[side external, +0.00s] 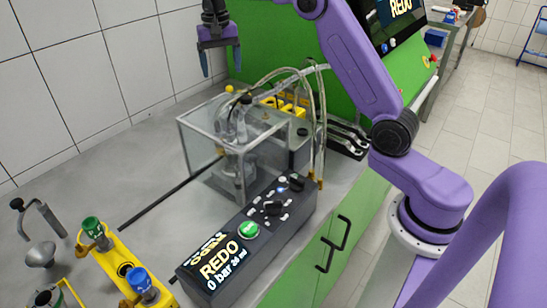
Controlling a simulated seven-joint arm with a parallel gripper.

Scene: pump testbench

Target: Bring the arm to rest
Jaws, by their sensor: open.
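My gripper (221,62) hangs at the top of the side external view, left of the purple arm links. It points down with its two blue-grey fingers spread. It is open, with nothing between the fingers. It is in the air near the tiled wall and appears higher than the clear box below it. The rest of my arm rises from its mount at the right and bends over the bench out of the top of the frame.
A clear box (205,150) with pump parts and hoses stands mid-bench. In front is a black control panel (240,245) with a green button. A yellow holder (118,262) with green and blue knobs and a metal funnel (41,254) stand front left.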

